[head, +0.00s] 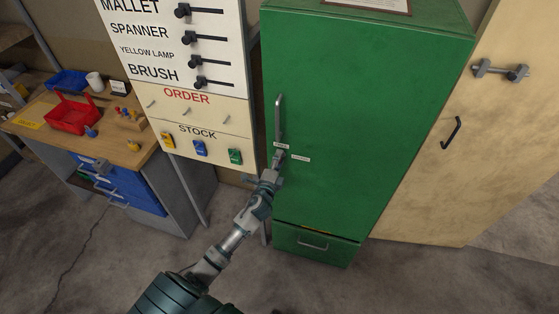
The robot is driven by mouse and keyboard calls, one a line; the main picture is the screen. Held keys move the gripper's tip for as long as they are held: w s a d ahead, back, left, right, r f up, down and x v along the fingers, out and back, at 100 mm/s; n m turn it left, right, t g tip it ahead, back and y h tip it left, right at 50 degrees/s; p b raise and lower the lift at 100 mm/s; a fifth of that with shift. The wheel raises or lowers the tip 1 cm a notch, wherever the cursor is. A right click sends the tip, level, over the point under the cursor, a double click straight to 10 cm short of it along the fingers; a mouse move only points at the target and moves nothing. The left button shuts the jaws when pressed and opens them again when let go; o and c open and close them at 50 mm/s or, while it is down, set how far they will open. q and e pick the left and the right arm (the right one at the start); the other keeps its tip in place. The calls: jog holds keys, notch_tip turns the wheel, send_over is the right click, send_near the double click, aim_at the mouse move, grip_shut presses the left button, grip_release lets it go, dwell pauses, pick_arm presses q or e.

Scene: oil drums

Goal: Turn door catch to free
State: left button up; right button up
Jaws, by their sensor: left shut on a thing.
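A green cabinet (345,130) stands upright in the middle of the head view with its door shut. A vertical grey handle (279,118) is on the left side of its door. Two small white labels (300,159) sit just below the handle. My left gripper (277,160) reaches up to the door's left edge, just under the handle and beside the labels. It is shut on a small part there, which looks like the door catch; the fingers mostly hide it, so its angle cannot be told. My right gripper is not in view.
A white board (178,45) with black sliders stands left of the cabinet. A workbench (130,157) with a red bin (72,115) is further left. A pale door (445,170) with a bolt is at right. A drawer (313,244) is under the cabinet door. The front floor is clear.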

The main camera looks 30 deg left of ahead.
pick_arm(q)
jog(key=o, duration=0.9)
jog(key=shift+a+f, duration=0.1)
jog(key=shift+a, duration=0.05)
jog(key=shift+o, duration=1.2)
jog(key=shift+a, duration=0.15)
jog(key=v, duration=1.2)
jog(key=shift+f, duration=0.1)
